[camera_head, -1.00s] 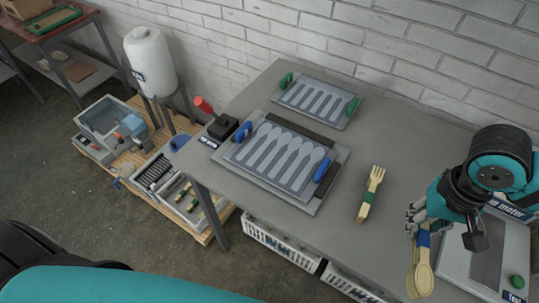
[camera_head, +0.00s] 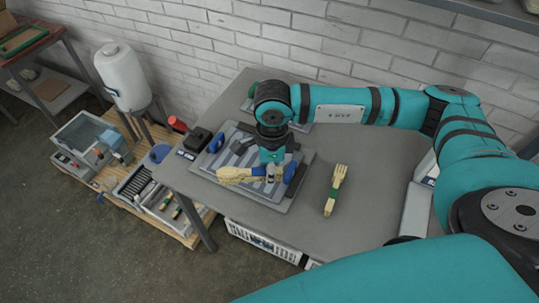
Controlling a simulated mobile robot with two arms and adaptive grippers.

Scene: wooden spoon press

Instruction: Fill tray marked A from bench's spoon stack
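My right gripper (camera_head: 270,172) reaches in from the right and is shut on the wooden spoon stack (camera_head: 237,175), bound with a blue band. The stack lies sideways over the near part of a grey tray (camera_head: 240,144) with spoon-shaped hollows and blue handles (camera_head: 216,143). Whether the stack touches the tray, I cannot tell. My gripper and the stack hide part of the hollows. A letter A cannot be made out on it. My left gripper is not in view.
A wooden fork stack (camera_head: 335,190) with a green band lies on the bench (camera_head: 375,160), right of the tray. A second tray with a green handle (camera_head: 253,89) is mostly behind my arm. A black box with a red-knobbed lever (camera_head: 177,124) stands left.

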